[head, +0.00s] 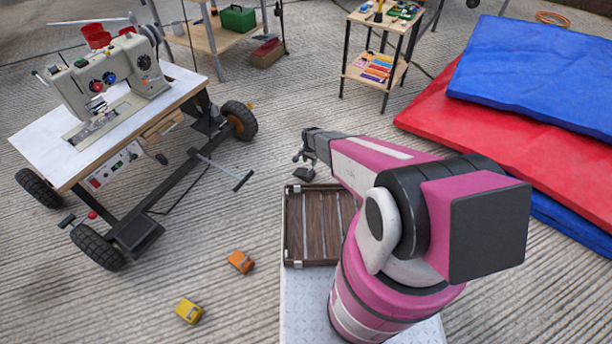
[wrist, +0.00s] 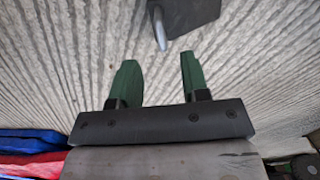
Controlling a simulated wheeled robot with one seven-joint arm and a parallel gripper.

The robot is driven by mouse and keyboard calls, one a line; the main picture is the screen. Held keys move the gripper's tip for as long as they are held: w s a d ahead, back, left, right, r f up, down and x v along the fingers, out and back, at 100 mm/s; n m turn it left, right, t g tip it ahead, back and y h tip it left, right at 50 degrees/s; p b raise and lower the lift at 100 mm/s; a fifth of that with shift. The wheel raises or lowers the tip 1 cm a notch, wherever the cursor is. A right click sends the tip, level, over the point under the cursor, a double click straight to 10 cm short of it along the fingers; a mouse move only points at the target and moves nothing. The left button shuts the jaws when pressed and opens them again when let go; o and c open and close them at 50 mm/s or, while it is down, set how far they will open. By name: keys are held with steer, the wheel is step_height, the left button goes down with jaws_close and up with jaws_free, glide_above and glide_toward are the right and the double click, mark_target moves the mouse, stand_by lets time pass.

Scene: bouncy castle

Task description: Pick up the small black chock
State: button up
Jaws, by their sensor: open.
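The small black chock (head: 304,175) lies on the ribbed concrete floor just beyond the wooden crate, below my gripper (head: 303,156) in the head view. In the wrist view a dark block (wrist: 190,14), which looks like the chock, is cut off by the top edge. A pale grey rod-like part (wrist: 160,30) of it points towards the gap between my fingers. My gripper also shows in the wrist view (wrist: 158,62), with its two green fingers apart and nothing between them. The chock lies beyond the fingertips, apart from them. Its far side is out of frame.
A slatted wooden crate (head: 318,225) sits on my base's metal deck. A wheeled sewing-machine table (head: 115,115) stands left, with a T-bar (head: 225,170) sticking out. Orange (head: 240,261) and yellow (head: 189,310) chocks lie on the floor. Red and blue mats (head: 510,120) lie right.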

mark_target(310, 174)
steer(key=f, duration=0.9)
steer(key=shift+w+d+f, duration=0.15)
steer(key=shift+w+f, duration=0.05)
steer(key=shift+w, duration=0.05)
jaws_close()
